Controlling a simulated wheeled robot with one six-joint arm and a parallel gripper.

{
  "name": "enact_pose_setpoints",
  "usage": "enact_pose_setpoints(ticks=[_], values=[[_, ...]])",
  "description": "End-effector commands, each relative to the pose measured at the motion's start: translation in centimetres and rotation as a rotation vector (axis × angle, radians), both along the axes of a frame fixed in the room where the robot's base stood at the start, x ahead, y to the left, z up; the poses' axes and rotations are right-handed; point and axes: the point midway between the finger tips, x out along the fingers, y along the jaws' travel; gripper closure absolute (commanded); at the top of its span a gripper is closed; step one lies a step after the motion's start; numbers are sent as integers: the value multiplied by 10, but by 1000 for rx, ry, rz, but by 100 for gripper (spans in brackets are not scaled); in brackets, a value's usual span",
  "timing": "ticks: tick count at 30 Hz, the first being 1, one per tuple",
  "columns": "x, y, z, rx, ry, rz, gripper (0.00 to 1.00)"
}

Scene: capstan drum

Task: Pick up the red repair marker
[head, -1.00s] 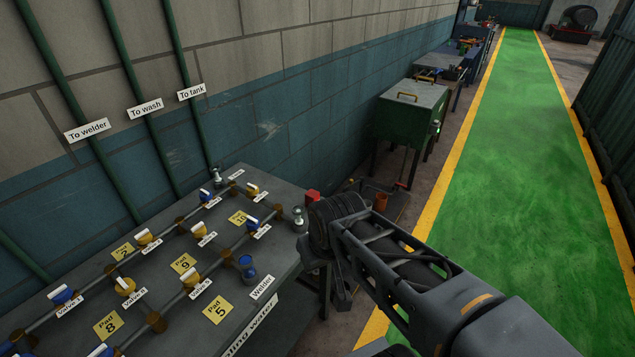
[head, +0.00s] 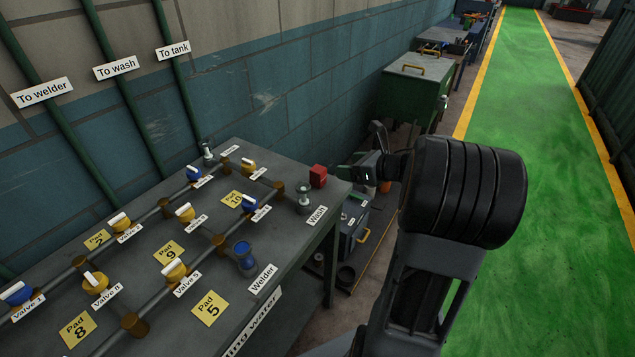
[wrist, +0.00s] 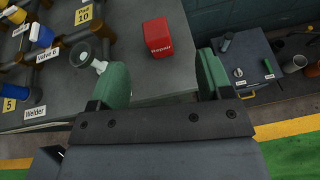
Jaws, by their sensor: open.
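The red repair marker (head: 318,177) is a small red block standing upright at the far right corner of the grey valve table (head: 290,262). In the wrist view the red block (wrist: 157,38) shows a label on its front face and sits ahead of my gripper, in line with the gap between the fingers. My gripper (wrist: 163,76) has its two green-padded fingers wide apart with nothing between them. The marker is beyond the fingertips, not between them. In the head view my arm hides much of the gripper.
A grey-white fitting (wrist: 87,58) stands on the table close to the left finger; the Wash label (head: 317,215) is beside it. Valves and yellow pad labels cover the table's left part. A grey box (wrist: 240,62) stands lower, beyond the table edge. The green walkway (head: 540,110) is clear.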

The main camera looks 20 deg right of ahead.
Motion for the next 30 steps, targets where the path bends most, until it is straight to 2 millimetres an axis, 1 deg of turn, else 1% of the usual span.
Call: enact_pose_setpoints(ticks=[1, 2, 5, 12, 18, 24, 30], values=[[-2, 0, -7, -18, -7, 39, 28], [-2, 1, -9, -27, -11, 59, 28], [4, 9, -17, -43, -20, 98, 28], [37, 32, -33, -48, -21, 106, 28], [54, 42, -40, -47, -22, 104, 28], [62, 47, -45, -47, -21, 102, 28], [84, 59, -55, -45, -20, 102, 28]])
